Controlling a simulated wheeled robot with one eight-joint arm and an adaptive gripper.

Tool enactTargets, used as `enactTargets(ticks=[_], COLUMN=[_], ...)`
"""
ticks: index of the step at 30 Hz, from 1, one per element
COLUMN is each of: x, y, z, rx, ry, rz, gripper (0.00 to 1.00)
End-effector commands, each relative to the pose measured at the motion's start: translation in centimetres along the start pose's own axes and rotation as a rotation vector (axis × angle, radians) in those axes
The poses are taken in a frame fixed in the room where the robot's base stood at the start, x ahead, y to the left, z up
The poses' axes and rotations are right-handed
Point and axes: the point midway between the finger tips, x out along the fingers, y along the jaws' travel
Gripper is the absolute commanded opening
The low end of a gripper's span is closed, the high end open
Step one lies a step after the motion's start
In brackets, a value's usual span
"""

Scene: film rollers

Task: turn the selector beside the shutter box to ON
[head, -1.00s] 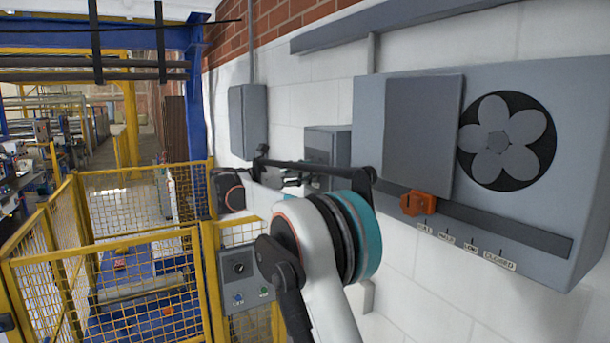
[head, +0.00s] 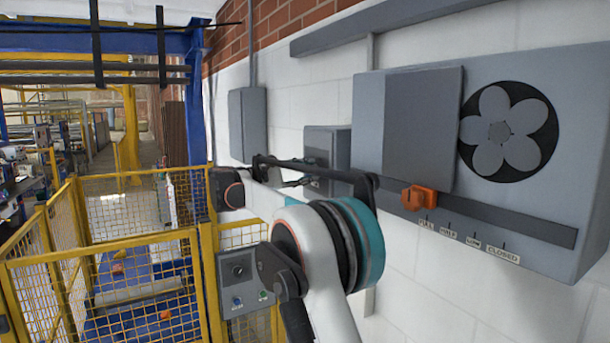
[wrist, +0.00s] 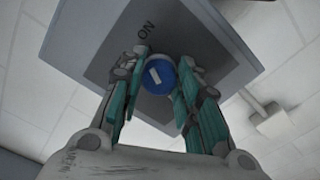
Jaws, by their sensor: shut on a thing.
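The selector is a round blue knob (wrist: 158,75) with a short white bar mark, on the face of a grey box (wrist: 95,45) in the wrist view. The word ON is printed on that face, up and left of the knob; the bar is tilted and does not clearly point at it. My gripper (wrist: 156,88) has its teal fingers on both sides of the knob, shut on it. In the head view the small grey selector box (head: 322,140) is on the wall, left of the shutter box (head: 580,110). My arm hides the knob there.
An orange handle (head: 419,198) sits on the shutter box's slide rail, near the left-hand label of a row ending in CLOSED. Another grey wall box (head: 247,125) is further left. Yellow mesh fencing (head: 130,270) and a control panel (head: 244,283) stand at lower left.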

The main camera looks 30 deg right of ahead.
Motion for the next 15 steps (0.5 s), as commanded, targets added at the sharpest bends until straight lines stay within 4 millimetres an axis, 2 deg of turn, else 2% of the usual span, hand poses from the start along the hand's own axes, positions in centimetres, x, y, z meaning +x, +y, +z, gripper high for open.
enactTargets(ticks=[15], x=[0.00], y=[-0.03], z=[0.01], rx=[0.113], ry=[0.000], rz=[0.000], gripper=[0.07])
